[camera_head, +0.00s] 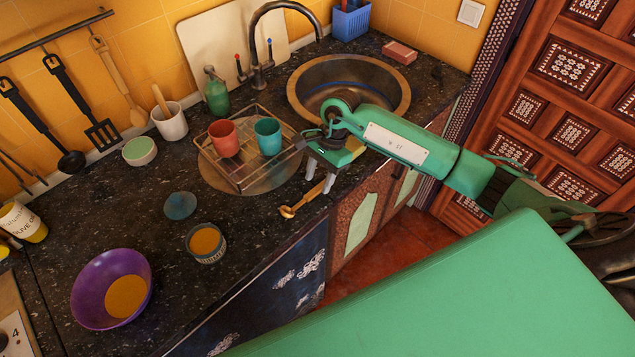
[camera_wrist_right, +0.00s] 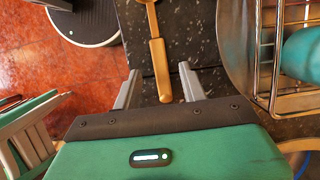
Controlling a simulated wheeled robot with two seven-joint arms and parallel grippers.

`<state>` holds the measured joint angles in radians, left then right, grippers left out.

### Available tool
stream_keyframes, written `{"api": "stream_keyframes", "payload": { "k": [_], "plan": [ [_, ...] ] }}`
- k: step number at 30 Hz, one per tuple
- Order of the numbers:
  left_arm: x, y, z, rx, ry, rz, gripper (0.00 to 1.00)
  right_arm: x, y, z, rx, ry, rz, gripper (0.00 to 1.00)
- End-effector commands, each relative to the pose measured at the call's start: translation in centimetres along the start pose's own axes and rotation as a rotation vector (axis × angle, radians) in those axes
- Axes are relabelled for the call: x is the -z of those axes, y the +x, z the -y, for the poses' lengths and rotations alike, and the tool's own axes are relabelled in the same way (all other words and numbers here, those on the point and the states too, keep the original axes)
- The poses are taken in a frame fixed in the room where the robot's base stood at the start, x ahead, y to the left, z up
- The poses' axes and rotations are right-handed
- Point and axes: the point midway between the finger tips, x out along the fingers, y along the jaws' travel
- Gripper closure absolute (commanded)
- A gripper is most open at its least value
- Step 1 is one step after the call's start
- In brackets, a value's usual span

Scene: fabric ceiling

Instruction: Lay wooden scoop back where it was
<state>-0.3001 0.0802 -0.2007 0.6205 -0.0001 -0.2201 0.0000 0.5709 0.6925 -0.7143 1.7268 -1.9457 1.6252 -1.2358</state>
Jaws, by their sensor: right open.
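The wooden scoop (camera_head: 302,201) lies on the dark counter near its front edge, right of the jar, with its bowl end to the left. In the right wrist view its handle (camera_wrist_right: 159,62) points toward my gripper. My right gripper (camera_head: 320,178) is open above the handle end. In the right wrist view the handle lies between the two spread fingers (camera_wrist_right: 158,70), and neither finger visibly grips it. The jar (camera_head: 203,256) with orange contents stands open, and a blue-grey lid (camera_head: 180,206) lies behind it.
A purple bowl (camera_head: 84,296) with orange contents stands at the front left. Behind the scoop, a wire rack (camera_head: 243,185) holds a red cup (camera_head: 225,142) and a teal cup (camera_head: 268,137). The sink (camera_head: 392,85) is behind my right arm. Counter between lid and scoop is clear.

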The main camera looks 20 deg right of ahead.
Motion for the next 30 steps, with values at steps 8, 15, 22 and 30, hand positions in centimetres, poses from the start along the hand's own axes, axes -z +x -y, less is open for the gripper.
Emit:
{"api": "stream_keyframes", "payload": {
  "k": [8,15,22,30],
  "plan": [
    [-0.2,2.6,-0.1,0.000,0.000,0.000,1.00,0.2,-6.2,0.1,0.006,-0.001,-0.004,0.57],
    [-0.3,3.6,-0.1,0.000,0.000,0.000,1.00,0.1,-10.3,0.1,0.004,0.000,-0.002,0.57],
    [-0.3,3.9,-0.1,0.000,-0.001,0.000,1.00,0.0,-11.8,0.0,0.001,0.000,-0.001,0.57],
    [-0.3,3.8,-0.1,0.000,-0.001,0.000,1.00,0.0,-11.9,0.0,0.001,0.001,0.000,0.57]
  ]
}}
